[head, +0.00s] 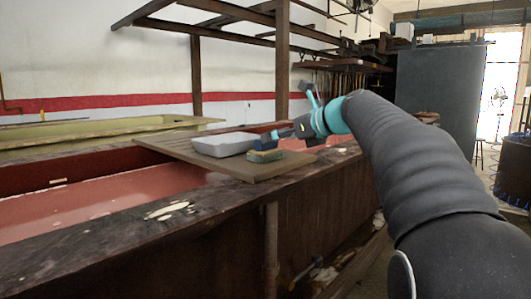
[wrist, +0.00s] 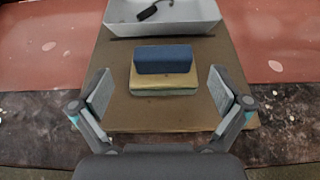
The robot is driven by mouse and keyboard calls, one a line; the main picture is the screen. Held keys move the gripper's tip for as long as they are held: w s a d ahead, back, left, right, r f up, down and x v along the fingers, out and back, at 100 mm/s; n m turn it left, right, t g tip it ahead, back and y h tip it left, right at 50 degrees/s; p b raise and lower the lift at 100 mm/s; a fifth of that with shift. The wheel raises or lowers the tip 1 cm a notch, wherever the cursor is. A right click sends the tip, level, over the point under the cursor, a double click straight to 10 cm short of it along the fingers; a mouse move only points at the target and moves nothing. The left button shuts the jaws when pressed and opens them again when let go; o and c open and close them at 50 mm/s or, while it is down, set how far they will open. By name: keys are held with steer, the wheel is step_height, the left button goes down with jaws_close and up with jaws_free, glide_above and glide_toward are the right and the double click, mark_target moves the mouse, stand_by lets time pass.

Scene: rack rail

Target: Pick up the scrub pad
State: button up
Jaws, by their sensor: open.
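A tan-yellow pad with a green lower layer, which looks like the scrub pad (head: 266,156), lies on a wooden board (head: 242,167) across the trough. In the wrist view the pad (wrist: 163,81) sits in the middle, between my fingers. A dark blue block (wrist: 163,58) is on or directly behind it; I cannot tell which. My gripper (wrist: 162,90) is open and empty, with one finger on each side of the pad and gaps between. In the head view my gripper (head: 288,132) is just right of the pad, partly hidden by my arm.
A white tray (head: 224,144) stands on the board behind the pad; in the wrist view the tray (wrist: 190,29) holds a dark object (wrist: 148,13). Reddish liquid (head: 105,200) fills the trough around the board. A wooden post (head: 283,60) rises behind. The board's near part is clear.

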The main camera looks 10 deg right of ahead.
mark_target(266, 148)
steer(key=x, duration=0.5)
steer(key=shift+w+r, duration=0.15)
steer(key=c, duration=1.2)
